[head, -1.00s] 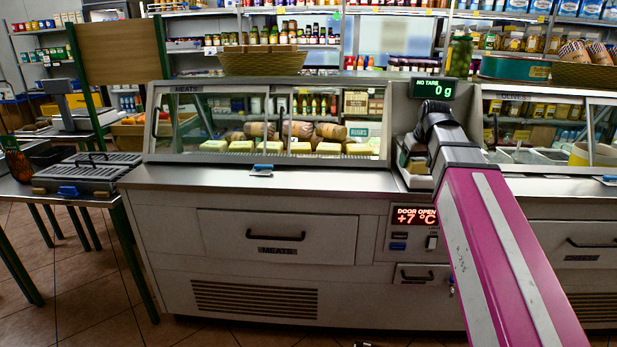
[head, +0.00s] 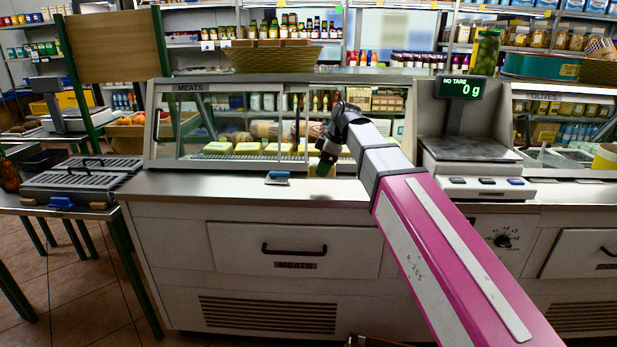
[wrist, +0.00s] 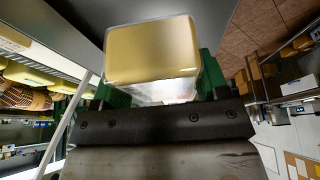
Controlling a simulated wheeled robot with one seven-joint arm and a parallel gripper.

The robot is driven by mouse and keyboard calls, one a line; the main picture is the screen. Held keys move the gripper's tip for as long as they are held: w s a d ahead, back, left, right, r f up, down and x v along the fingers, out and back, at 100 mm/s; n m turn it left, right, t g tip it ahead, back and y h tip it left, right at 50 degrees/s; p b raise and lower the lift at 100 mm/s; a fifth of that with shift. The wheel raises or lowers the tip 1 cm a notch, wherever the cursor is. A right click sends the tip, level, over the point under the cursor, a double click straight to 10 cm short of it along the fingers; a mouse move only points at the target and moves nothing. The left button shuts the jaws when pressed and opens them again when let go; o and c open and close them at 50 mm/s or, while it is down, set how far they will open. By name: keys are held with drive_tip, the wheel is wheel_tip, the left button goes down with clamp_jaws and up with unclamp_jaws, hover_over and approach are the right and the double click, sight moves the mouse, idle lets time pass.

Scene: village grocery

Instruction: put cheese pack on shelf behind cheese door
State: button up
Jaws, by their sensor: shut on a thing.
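My gripper (wrist: 150,95) is shut on a pale yellow cheese pack (wrist: 150,50), which fills the space between the green fingers in the wrist view. In the head view my gripper (head: 323,163) is above the counter, in front of the glass display case labelled MEATS (head: 192,88). The pack is mostly hidden there. Several pale yellow packs (head: 248,148) lie on the shelf inside the case, with wrapped rolls behind them. A framed glass pane (head: 240,120) covers the left of the case; my arm partly blocks the right. I see no door labelled cheese.
A weighing scale (head: 465,150) reading 0 g stands right of the case, its pan empty. A closed MEATS drawer (head: 295,250) is below.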

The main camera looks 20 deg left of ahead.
drive_tip(key=w+a, duration=0.3)
drive_tip(key=w, duration=0.6)
drive_tip(key=w+a, duration=0.2)
drive_tip(key=w, duration=0.7)
wheel_tip(320, 180, down, 6)
drive_tip(key=shift+f, duration=3)
drive_tip(key=o, duration=0.9)
drive_tip(key=shift+f, duration=0.15)
drive_tip(key=v, duration=1.2)
